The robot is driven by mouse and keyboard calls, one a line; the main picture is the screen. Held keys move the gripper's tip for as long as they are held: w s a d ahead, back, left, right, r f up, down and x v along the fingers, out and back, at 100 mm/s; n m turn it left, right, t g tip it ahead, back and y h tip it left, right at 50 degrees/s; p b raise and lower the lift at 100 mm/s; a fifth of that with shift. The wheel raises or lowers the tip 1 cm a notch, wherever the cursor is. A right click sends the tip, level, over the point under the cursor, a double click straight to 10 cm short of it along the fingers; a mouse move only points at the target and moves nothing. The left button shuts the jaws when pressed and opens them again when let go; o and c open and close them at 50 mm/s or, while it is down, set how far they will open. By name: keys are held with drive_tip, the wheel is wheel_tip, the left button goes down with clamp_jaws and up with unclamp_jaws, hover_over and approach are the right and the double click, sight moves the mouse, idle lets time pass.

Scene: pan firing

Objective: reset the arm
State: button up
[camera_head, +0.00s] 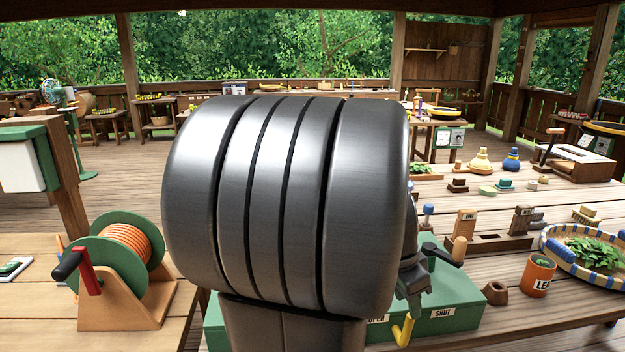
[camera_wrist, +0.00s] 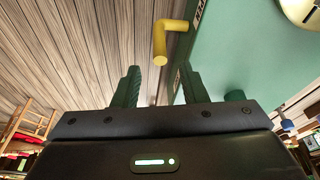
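My arm's large dark grey link (camera_head: 290,200) fills the middle of the head view and hides what lies behind it. A small part of my wrist and gripper (camera_head: 414,283) shows past its right edge, over a green box. In the wrist view my gripper (camera_wrist: 161,84) has its two green fingers well apart, with nothing between them. A yellow bent handle (camera_wrist: 161,42) is beyond the fingertips, beside the green box (camera_wrist: 235,50). The yellow handle (camera_head: 403,331) also shows low in the head view, between the "OPEN" and "SHUT" labels on the green box (camera_head: 465,292).
On the right table are an orange pot (camera_head: 538,275), a basket (camera_head: 568,262) of green leaves and wooden blocks.

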sight(410, 324)
drive_tip(key=x, duration=0.8)
drive_tip(key=shift+f+b, duration=0.1)
drive_tip(key=shift+b, duration=0.25)
drive_tip(key=shift+d+f, duration=0.1)
drive_tip(key=shift+f, duration=0.2)
drive_tip(key=shift+r+p, duration=0.1)
drive_tip(key=shift+p, duration=0.3)
drive_tip(key=shift+b, duration=0.6)
